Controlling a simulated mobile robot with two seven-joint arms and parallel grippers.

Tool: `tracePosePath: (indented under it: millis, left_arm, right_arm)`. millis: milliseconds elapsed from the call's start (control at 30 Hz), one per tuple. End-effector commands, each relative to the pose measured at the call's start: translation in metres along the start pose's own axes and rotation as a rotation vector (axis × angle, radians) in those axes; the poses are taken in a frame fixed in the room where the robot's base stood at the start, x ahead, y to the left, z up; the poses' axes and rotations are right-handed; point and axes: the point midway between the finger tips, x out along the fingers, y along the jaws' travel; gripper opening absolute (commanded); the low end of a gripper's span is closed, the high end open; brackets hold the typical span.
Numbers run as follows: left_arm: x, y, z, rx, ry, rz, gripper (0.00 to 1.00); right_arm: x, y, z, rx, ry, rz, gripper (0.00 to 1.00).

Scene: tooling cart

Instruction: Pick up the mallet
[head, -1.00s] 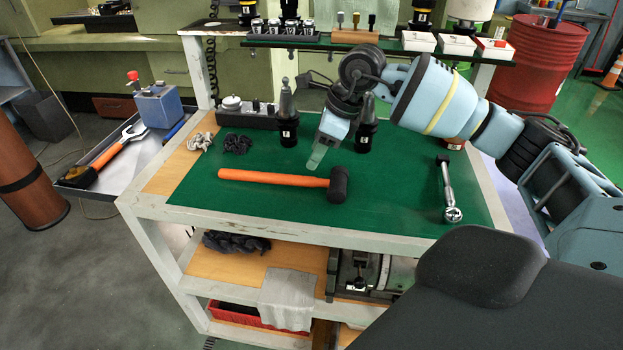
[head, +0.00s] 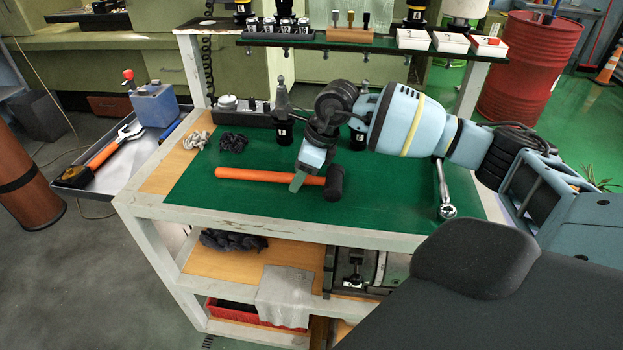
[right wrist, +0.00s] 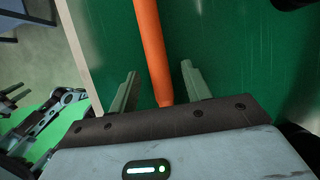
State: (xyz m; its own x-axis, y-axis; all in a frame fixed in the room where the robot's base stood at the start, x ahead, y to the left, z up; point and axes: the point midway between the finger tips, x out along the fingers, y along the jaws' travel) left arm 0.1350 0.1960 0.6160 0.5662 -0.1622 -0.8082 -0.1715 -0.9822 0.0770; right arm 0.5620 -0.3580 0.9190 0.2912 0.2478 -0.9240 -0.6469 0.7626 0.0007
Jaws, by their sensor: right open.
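The mallet lies on the green mat, its orange handle (head: 250,174) to the left and its black head (head: 334,184) to the right. My right gripper (head: 297,184) is over the handle close to the head, with its fingers pointing down. In the right wrist view the handle (right wrist: 152,45) runs between the two open fingers of that gripper (right wrist: 159,72), with a gap on each side. Its lower end in that view is hidden by the gripper body, and the mallet's head does not show clearly. My left gripper is not in the head view.
A ratchet (head: 445,190) lies to the right on the green mat (head: 395,200). Black tool holders (head: 283,125) stand behind my right gripper. A raised shelf (head: 350,46) runs along the back. The mat's front is clear.

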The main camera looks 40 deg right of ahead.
Motion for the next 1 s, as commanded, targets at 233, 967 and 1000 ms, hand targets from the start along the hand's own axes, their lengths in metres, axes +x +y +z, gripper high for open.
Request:
tracePosePath:
  millis: [233, 967, 1000]
  left_arm:
    - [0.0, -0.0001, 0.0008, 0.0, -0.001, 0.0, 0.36]
    - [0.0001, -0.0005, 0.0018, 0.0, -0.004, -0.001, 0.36]
    - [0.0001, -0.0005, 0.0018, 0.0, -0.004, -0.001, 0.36]
  right_arm:
    - [0.0053, -0.0004, -0.0004, 0.0, 0.0, -0.001, 0.48]
    - [0.0033, -0.0009, 0.0011, -0.001, -0.004, -0.003, 0.0]
    - [0.0032, -0.0009, 0.0011, 0.0, -0.004, -0.003, 0.0]
